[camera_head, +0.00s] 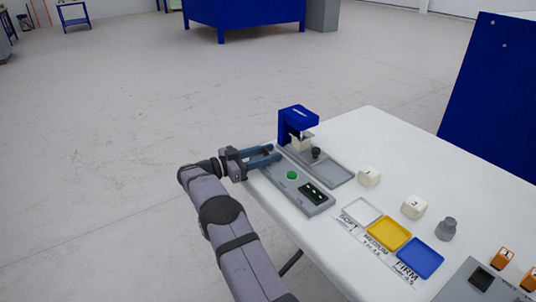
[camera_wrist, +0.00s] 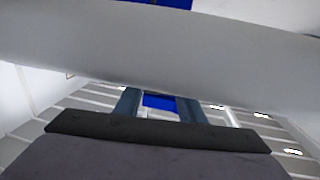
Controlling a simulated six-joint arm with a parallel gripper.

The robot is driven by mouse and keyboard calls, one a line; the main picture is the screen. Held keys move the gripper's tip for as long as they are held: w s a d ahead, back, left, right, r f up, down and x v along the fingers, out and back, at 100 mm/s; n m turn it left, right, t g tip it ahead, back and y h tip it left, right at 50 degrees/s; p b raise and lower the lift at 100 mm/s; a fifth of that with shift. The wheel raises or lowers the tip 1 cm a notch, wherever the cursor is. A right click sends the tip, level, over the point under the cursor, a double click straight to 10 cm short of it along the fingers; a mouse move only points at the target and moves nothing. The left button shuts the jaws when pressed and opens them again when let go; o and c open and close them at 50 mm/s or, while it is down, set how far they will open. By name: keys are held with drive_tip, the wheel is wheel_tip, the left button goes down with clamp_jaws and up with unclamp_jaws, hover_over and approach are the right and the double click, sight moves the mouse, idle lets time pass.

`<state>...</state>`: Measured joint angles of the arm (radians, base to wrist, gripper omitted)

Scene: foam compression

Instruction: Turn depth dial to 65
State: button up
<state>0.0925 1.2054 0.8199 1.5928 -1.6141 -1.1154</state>
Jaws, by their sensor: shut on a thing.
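The grey control panel (camera_head: 303,199) lies along the table's left edge, with a green button (camera_head: 291,175) and a dark display (camera_head: 313,193) whose digits are too small to read. My gripper (camera_head: 276,155) reaches over the panel's far end, its two blue-grey fingers slightly apart and shut on the depth dial. The dial itself is hidden by the fingers. In the wrist view the fingertips (camera_wrist: 159,98) show below a broad grey-white surface, with a blue patch between them; the dial cannot be made out there.
The blue press (camera_head: 297,116) stands just beyond my fingers, with a pale block under it and a grey tray (camera_head: 336,176) beside it. Numbered foam cubes (camera_head: 369,176), white, yellow (camera_head: 389,233) and blue trays (camera_head: 420,258), and a grey weight (camera_head: 446,230) stand to the right on the white table.

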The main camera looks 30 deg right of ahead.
drive_tip(key=o, duration=1)
drive_tip(key=shift+o, duration=0.2)
drive_tip(key=shift+w+a, duration=0.15)
drive_tip(key=shift+a, duration=1.05)
drive_tip(key=shift+w+a, duration=0.2)
drive_tip(key=shift+a, duration=1.05)
drive_tip(key=shift+w+a, duration=0.15)
drive_tip(key=shift+a, duration=1.05)
